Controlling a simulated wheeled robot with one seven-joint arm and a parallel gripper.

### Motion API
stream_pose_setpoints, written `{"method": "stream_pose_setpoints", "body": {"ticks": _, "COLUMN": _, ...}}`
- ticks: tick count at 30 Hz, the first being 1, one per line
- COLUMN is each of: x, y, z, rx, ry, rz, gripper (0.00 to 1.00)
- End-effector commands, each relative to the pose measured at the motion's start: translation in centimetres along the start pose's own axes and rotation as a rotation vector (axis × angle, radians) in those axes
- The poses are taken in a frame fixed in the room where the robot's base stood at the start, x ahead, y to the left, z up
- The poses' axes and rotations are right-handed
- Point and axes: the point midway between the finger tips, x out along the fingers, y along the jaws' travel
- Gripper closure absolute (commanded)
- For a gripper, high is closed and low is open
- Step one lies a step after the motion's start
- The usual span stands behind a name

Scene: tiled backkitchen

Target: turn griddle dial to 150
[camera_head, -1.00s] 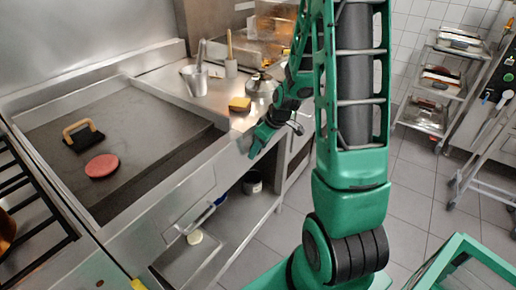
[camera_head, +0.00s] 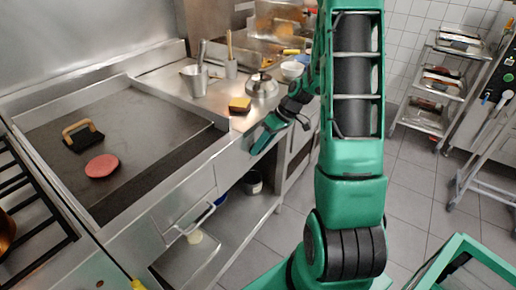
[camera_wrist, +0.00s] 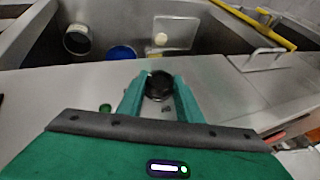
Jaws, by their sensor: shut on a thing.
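The black griddle dial (camera_wrist: 159,85) shows on the steel front panel in the wrist view, between my fingertips. My gripper (camera_wrist: 158,92) is shut on it. The dial's marks and pointer cannot be read, so its setting cannot be told. In the head view my gripper (camera_head: 258,143) is at the front panel, right of the griddle (camera_head: 140,125), and the dial is hidden there. A small green spot (camera_wrist: 105,107) is on the panel left of my fingers.
On the griddle are a wooden-handled press (camera_head: 84,137) and a reddish patty (camera_head: 102,166). A sponge (camera_head: 240,104) and a metal container (camera_head: 196,80) stand on the counter behind. A drawer handle (camera_head: 196,222) sticks out at the front.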

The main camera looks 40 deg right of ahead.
Motion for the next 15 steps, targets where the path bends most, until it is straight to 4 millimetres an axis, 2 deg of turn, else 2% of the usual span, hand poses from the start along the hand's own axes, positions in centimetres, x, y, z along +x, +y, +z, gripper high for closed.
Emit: {"method": "stream_pose_setpoints", "body": {"ticks": 15, "x": 0.19, "y": 0.95, "z": 0.22, "rx": 0.152, "ry": 0.000, "rz": -0.363, "gripper": 0.90}}
